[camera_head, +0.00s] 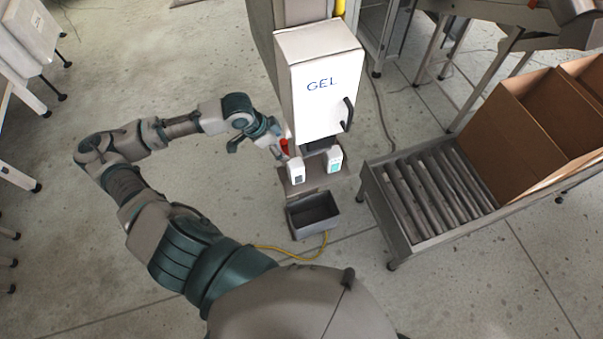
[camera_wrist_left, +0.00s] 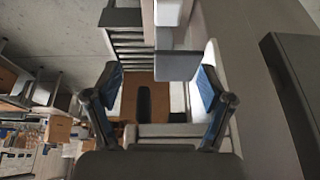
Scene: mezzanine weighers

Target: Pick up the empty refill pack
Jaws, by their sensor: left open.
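Two white packs stand side by side on the low shelf under the white GEL cabinet (camera_head: 318,82). The left pack (camera_head: 297,171) has a dark label and the right pack (camera_head: 335,160) a teal one. I cannot tell from the frames which is empty. My left gripper (camera_head: 257,149) is open, left of the left pack and apart from it. A small red part (camera_head: 284,147) shows behind its right finger. My right gripper is out of view.
A dark grey open bin (camera_head: 314,213) is below the shelf, with a yellow cable (camera_head: 308,257) near it. A roller conveyor (camera_head: 425,197) carrying open cardboard cartons (camera_head: 520,140) stands at the right.

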